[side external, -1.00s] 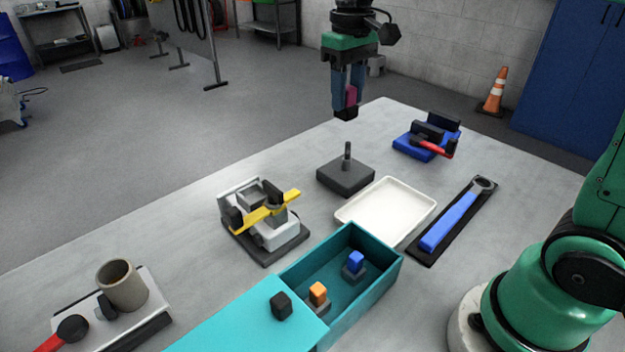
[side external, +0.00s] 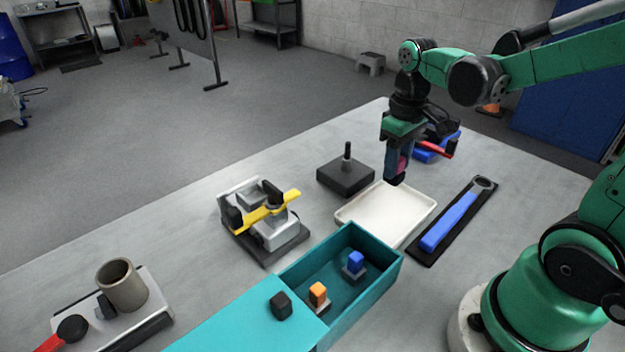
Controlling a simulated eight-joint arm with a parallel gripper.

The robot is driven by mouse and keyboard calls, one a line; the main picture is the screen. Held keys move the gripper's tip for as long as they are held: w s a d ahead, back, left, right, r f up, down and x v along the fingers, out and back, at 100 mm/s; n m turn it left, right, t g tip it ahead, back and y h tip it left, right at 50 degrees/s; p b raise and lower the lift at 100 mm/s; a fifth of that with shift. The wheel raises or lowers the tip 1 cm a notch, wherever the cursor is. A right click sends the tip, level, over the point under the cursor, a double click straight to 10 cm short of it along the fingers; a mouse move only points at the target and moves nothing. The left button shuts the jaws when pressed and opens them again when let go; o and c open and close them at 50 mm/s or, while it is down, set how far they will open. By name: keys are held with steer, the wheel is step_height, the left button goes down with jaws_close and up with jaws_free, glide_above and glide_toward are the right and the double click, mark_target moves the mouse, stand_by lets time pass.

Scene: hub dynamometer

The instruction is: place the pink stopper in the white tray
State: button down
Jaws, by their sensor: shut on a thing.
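The white tray (side external: 386,215) lies flat on the grey table, and I see nothing in it. My gripper (side external: 396,176) points down at the tray's far edge. It is shut on the pink stopper (side external: 403,162), of which only a narrow strip shows between the fingers. The gripper's dark lower end appears just above the tray's far rim; I cannot tell the exact height.
A dark block with an upright peg (side external: 345,176) stands left of the tray. A teal box (side external: 340,285) with blue and orange pieces is in front. A blue fixture with a red handle (side external: 436,150) stands behind my gripper.

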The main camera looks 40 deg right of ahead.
steer(key=shift+f, duration=3.95)
steer(key=c, duration=0.5)
jaws_free()
steer(key=shift+f, duration=0.1)
step_height(320, 180, up, 12)
steer(key=shift+a, duration=0.2)
steer(key=a+t, duration=0.7)
steer(key=a, duration=0.1)
steer(key=shift+f, duration=0.2)
